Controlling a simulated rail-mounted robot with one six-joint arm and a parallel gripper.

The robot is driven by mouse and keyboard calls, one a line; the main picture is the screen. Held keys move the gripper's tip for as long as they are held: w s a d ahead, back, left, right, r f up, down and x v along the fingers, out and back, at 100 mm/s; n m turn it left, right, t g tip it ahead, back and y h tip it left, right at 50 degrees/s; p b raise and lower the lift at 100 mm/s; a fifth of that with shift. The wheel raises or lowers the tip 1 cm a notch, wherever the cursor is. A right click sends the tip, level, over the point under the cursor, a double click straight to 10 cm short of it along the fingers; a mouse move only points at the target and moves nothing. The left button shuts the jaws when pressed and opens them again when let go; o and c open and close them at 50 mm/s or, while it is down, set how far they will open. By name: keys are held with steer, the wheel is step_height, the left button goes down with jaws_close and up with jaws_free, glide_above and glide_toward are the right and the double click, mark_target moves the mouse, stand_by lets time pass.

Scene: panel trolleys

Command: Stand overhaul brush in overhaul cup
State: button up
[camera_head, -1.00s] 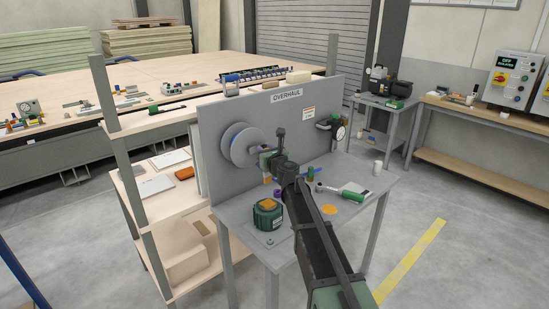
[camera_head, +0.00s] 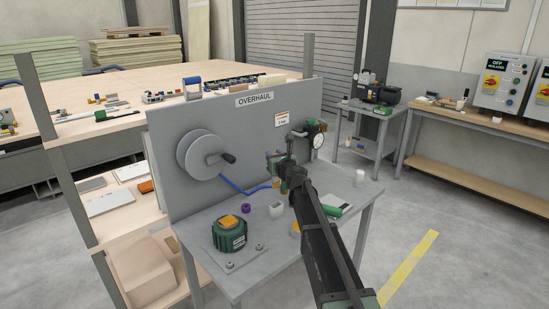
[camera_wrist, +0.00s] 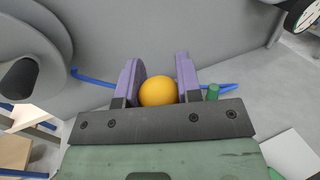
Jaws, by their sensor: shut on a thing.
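My gripper (camera_head: 276,164) is in front of the grey "OVERHAUL" board, above the bench. In the wrist view its two purple fingers (camera_wrist: 158,82) are shut on a round orange thing (camera_wrist: 158,91), seen end-on. I cannot tell from this whether it is the brush, as its far part is hidden.
The bench (camera_head: 212,267) also holds a green block with an orange top (camera_head: 229,234), a purple ring (camera_head: 248,210) and an orange disc (camera_head: 295,229). The board (camera_head: 240,125) carries a reel (camera_head: 200,153) with a blue hose and a gauge (camera_head: 318,141).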

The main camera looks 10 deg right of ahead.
step_height(320, 180, down, 7)
steer(key=b, duration=0.6)
steer(key=shift+b, duration=0.3)
steer(key=shift+f+b, duration=3.3)
steer(key=o, duration=1)
steer(key=shift+r, duration=0.1)
glide_toward(275, 187)
steer(key=shift+w+d+f, duration=0.25)
steer(key=shift+w+f, duration=0.65)
steer(key=shift+w, duration=0.2)
